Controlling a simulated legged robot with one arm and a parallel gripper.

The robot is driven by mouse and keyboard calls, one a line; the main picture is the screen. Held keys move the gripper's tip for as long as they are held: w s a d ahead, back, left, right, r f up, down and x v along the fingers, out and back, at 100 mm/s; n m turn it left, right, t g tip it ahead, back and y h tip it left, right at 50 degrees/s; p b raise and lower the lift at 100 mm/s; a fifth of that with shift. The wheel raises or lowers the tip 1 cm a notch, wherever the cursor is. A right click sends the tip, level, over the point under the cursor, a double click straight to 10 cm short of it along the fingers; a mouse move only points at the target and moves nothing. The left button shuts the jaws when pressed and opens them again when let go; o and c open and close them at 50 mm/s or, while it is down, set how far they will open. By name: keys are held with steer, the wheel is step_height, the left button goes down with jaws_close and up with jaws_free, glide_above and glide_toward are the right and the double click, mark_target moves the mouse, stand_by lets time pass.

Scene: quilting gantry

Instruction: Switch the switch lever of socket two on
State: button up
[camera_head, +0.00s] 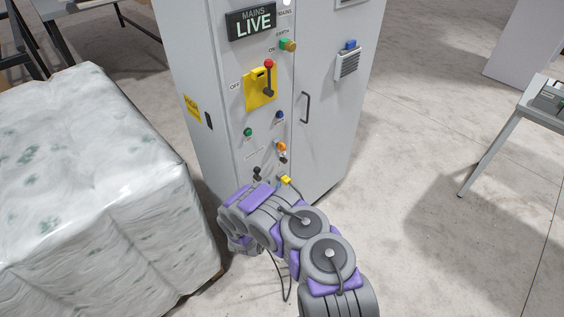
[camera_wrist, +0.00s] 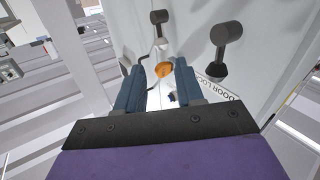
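The grey cabinet (camera_head: 225,75) carries the controls. Low on its front are a black lever (camera_head: 257,171), another small dark lever (camera_head: 283,158), an orange part (camera_head: 281,147) and a yellow part (camera_head: 286,180). I cannot tell which belongs to socket two. In the wrist view, my gripper (camera_wrist: 160,70) has two blue fingers apart, with an orange round part (camera_wrist: 164,69) visible between the tips; contact is unclear. Two black levers, one upper middle (camera_wrist: 159,17) and one right (camera_wrist: 228,33), stand beyond the fingers. In the head view my arm hides the fingers.
A lit MAINS LIVE sign (camera_head: 252,22) and a yellow plate (camera_head: 261,97) with a red-tipped handle (camera_head: 268,66) are higher up. A wrapped pallet load (camera_head: 90,190) stands close at left. A table (camera_head: 520,110) is at right. Floor right of the cabinet is clear.

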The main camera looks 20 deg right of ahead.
mark_target(283, 157)
steer(key=b+x, duration=0.4)
steer(key=x, duration=1.1)
steer(key=shift+d, duration=0.1)
steer(key=shift+w, duration=0.1)
jaws_close()
steer(key=shift+r, duration=0.1)
